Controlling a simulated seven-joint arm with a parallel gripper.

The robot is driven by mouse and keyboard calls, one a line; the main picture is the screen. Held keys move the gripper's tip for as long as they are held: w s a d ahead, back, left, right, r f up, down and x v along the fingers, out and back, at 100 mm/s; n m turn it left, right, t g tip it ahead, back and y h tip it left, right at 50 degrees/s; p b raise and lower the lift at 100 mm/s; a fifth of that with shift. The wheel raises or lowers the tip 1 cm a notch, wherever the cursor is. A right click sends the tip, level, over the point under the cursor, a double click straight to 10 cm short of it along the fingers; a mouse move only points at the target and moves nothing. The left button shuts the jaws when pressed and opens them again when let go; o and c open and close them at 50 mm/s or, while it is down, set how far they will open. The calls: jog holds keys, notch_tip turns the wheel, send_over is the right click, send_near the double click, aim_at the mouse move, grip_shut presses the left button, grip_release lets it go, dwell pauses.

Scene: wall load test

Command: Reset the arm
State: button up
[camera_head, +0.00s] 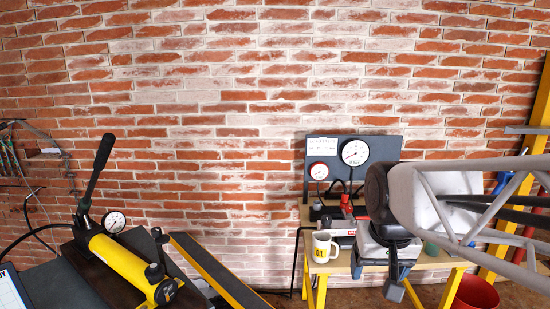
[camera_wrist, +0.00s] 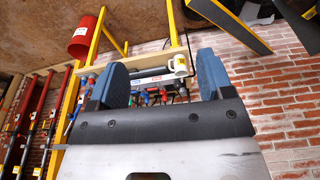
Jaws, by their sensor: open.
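My gripper (camera_wrist: 163,82) shows in the wrist view with its two blue-grey fingers apart and nothing between them. The workbench with the gauge panel lies beyond the fingers. In the head view my arm reaches in from the right edge, and its end hangs over the right part of the wooden bench (camera_head: 432,262). My gripper (camera_head: 396,288) there is small and partly hidden by the wrist, pointing downward. I cannot tell from the head view whether it touches the bench.
A white mug (camera_head: 322,247) stands on the bench, left of my arm. The gauge panel (camera_head: 378,152) stands behind it. A yellow hand pump (camera_head: 125,262) is at the left. A red bucket (camera_head: 475,293) is at the lower right. The brick wall (camera_head: 215,120) closes the back.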

jog(key=s+f, duration=0.3)
jog(key=s, duration=0.6)
jog(key=shift+s+f+n, duration=0.15)
jog(key=shift+f+n, duration=0.1)
jog(key=shift+n, duration=0.05)
jog(key=shift+a, duration=0.1)
jog(key=shift+c, duration=0.5)
